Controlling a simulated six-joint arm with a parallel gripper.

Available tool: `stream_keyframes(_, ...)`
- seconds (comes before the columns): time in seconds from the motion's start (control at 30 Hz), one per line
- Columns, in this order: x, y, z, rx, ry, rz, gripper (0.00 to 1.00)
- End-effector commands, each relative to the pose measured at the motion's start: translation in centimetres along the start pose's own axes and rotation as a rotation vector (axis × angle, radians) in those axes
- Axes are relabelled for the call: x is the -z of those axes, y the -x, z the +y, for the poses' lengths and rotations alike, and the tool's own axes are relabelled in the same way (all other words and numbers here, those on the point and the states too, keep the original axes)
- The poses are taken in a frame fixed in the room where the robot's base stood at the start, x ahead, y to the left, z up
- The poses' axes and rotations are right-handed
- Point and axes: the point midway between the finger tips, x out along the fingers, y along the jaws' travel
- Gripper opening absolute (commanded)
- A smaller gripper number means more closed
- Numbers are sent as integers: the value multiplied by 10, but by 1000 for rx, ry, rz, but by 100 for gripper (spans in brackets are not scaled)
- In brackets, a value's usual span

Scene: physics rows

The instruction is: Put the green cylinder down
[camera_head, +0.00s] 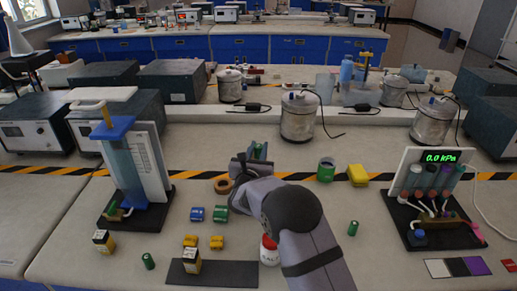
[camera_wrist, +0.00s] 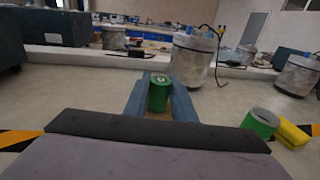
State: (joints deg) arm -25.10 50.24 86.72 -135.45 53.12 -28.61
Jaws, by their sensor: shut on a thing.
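The green cylinder (camera_wrist: 157,95) stands between the two blue fingers of my gripper (camera_wrist: 158,106) in the wrist view, its round end face toward the top of the picture. My gripper is shut on it. In the head view my gripper (camera_head: 257,153) is near the striped tape line, beyond the orange-brown ring, and the held cylinder is mostly hidden by the gripper and arm. I cannot tell whether its base touches the table.
A larger green can (camera_head: 326,171) and a yellow block (camera_head: 357,175) stand to the right. Metal pots (camera_head: 299,117) stand behind. Bare table lies left of the gripper.

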Motion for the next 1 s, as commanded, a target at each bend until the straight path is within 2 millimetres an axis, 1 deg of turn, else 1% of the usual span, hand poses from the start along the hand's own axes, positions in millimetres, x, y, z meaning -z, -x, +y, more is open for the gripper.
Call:
stream_keyframes(0.13, 3, 0, 0, 0, 0, -1, 0)
stream_keyframes(0.17, 3, 0, 0, 0, 0, 0, 28)
stream_keyframes(0.2, 2, 0, 0, 0, 0, 0, 38)
stream_keyframes(0.23, 2, 0, 0, 0, 0, 0, 42)
stream_keyframes(0.7, -1, 2, 0, -1, 1, 1, 42)
stream_keyframes(0.87, 0, 17, 1, -2, 1, 0, 42)
stream_keyframes(1.0, 1, 37, 1, -3, 1, 1, 42)
